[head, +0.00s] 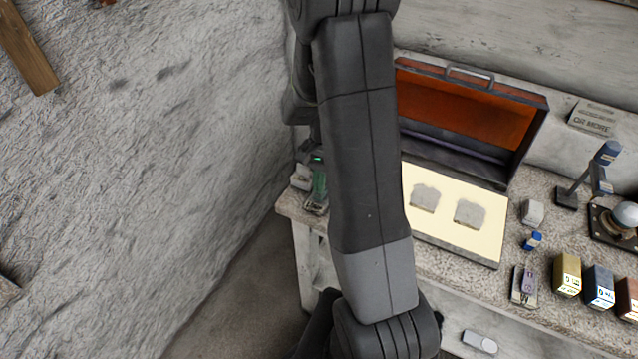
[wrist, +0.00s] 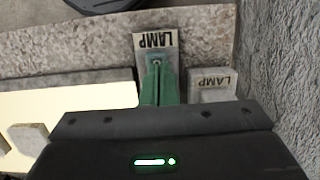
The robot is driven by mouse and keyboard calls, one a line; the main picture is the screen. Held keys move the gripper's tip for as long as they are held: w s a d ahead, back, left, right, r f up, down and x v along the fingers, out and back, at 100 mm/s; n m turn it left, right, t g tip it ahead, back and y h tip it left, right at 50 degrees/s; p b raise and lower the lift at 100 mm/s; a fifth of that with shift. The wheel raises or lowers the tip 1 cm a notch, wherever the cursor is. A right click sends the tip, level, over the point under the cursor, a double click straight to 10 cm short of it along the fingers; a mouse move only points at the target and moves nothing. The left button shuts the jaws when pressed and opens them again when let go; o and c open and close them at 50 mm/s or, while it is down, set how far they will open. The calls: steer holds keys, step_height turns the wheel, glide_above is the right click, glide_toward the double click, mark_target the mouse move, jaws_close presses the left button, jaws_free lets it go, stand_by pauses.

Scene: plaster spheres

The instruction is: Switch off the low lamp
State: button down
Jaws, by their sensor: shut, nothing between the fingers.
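My gripper (wrist: 156,66) is shut and empty, its green fingers pointing down at the bench. Their tips are over or against a small grey plate (wrist: 155,40) labelled LAMP; contact cannot be told. The fingers hide part of the plate, including any switch on it. A grey block (wrist: 213,85) beside it, on the right, also carries a LAMP label. In the head view my gripper (head: 316,203) is at the bench's left end, partly behind my arm. A pale dome on a dark base (head: 626,215) and a blue-headed stand (head: 607,152) are at the right; which is the low lamp is unclear.
An open case (head: 525,135) with an orange lid lining stands on the speckled bench (head: 450,265). Its pale panel (head: 480,245) bears two grey slabs. Several small boxes, including a yellow one (head: 567,275), stand at the right. A rough wall (head: 140,130) rises close on the left.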

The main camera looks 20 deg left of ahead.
steer(key=shift+s+f, duration=0.1)
steer(key=shift+f, duration=0.4)
